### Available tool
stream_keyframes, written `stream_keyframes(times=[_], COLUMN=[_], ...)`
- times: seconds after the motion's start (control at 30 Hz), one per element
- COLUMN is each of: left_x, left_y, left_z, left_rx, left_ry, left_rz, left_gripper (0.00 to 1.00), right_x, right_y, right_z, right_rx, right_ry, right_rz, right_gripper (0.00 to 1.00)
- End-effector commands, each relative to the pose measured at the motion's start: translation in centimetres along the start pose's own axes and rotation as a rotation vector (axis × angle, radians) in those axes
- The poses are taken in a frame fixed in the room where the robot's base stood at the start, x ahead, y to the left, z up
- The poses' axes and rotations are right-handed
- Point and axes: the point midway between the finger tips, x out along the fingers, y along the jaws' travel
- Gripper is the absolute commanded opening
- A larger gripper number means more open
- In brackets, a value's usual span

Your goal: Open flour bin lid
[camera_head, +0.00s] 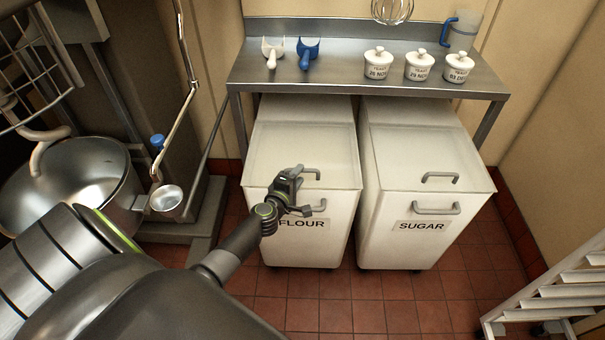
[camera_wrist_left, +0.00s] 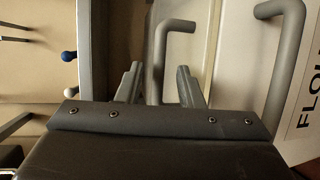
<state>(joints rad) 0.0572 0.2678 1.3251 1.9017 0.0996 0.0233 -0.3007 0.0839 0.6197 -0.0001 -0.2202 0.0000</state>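The white flour bin (camera_head: 335,235) stands under the steel table, left of the sugar bin, with its lid (camera_head: 305,145) down. The grey lid handle (camera_head: 311,174) is partly hidden by my left gripper (camera_head: 297,183), which is at the front edge of the lid. In the left wrist view, the two fingers of my left gripper (camera_wrist_left: 158,78) are apart, and the bar of the lid handle (camera_wrist_left: 176,26) shows between them. I cannot tell whether they touch it. The bin's front handle (camera_wrist_left: 283,40) is to the right, beside the FLOUR label (camera_wrist_left: 308,100). My right gripper is not in view.
The sugar bin (camera_head: 410,232) stands close on the right. The steel table (camera_head: 345,73) above the bins holds scoops and several white jars (camera_head: 378,63). A large metal bowl (camera_head: 70,180) is at the left. A white rack (camera_head: 555,292) is at the lower right.

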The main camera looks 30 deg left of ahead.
Motion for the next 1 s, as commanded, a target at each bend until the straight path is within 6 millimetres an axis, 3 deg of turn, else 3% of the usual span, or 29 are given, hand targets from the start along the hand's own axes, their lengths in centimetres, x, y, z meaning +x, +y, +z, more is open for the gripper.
stream_keyframes(times=[0.1,0.23,0.63,0.9,1.0], left_x=[1.9,3.1,3.6,3.6,3.6], left_y=[-0.2,-0.1,0.0,0.0,0.0], left_z=[0.0,0.0,0.0,0.0,0.0], left_rx=[0.0,0.0,0.001,0.0,0.0], left_ry=[0.0,0.0,0.0,0.0,0.0], left_rz=[0.001,0.001,0.0,0.0,0.0], left_gripper=[0.34,0.34,0.34,0.0,0.0], right_x=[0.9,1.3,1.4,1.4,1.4], right_y=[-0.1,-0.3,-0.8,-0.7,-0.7], right_z=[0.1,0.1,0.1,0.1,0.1], right_rx=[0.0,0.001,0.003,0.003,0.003], right_ry=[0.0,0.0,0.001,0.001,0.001], right_rz=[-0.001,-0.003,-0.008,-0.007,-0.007], right_gripper=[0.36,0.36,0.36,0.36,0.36])
